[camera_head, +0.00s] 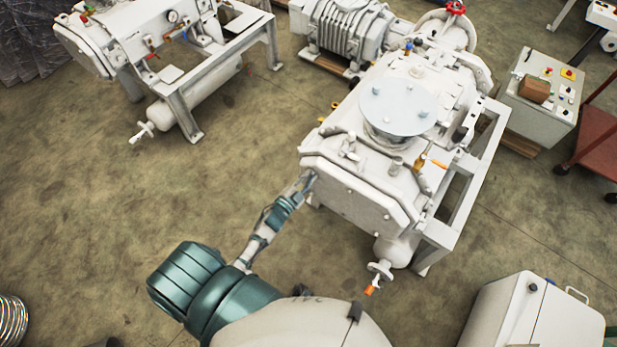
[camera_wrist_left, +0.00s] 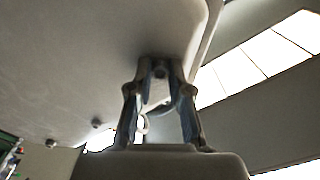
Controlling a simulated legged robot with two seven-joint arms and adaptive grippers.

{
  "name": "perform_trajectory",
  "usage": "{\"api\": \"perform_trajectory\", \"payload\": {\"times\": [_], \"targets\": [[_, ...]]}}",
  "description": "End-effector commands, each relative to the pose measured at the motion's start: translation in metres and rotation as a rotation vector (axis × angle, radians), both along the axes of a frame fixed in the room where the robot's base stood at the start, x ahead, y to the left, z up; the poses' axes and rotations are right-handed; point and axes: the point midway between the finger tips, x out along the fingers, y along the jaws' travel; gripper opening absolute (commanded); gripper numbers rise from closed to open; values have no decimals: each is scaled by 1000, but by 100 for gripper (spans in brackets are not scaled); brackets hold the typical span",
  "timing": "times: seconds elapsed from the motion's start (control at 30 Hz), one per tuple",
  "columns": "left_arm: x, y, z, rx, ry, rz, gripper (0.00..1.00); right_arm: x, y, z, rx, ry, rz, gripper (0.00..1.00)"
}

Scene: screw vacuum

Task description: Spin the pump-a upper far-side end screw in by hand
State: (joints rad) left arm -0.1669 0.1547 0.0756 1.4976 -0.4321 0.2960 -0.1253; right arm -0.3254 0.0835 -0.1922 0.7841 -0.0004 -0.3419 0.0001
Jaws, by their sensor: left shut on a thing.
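The white pump (camera_head: 350,195) stands on a white frame in the middle of the head view, its flat end cover facing me. My left gripper (camera_head: 308,178) reaches up to the left edge of that cover, near its upper left corner. In the left wrist view the two fingers of my left gripper (camera_wrist_left: 160,70) close together at the cover's underside edge. A small dark round screw head (camera_wrist_left: 160,73) sits between the fingertips, and they are shut on it. How deep the screw sits is hidden. Other screw heads (camera_wrist_left: 97,124) show along the cover. My right gripper is out of view.
A second white pump unit (camera_head: 120,40) stands at the upper left. A control box (camera_head: 540,100) and a red cart (camera_head: 597,140) are at the right. A white cabinet (camera_head: 510,310) stands at the lower right. The floor left of the pump is clear.

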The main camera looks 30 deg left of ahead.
Motion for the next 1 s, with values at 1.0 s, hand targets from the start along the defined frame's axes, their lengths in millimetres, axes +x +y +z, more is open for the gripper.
{"api": "perform_trajectory", "payload": {"times": [1.0], "targets": [[-3,-2,-6,596,-36,-4,0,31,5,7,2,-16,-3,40]]}}
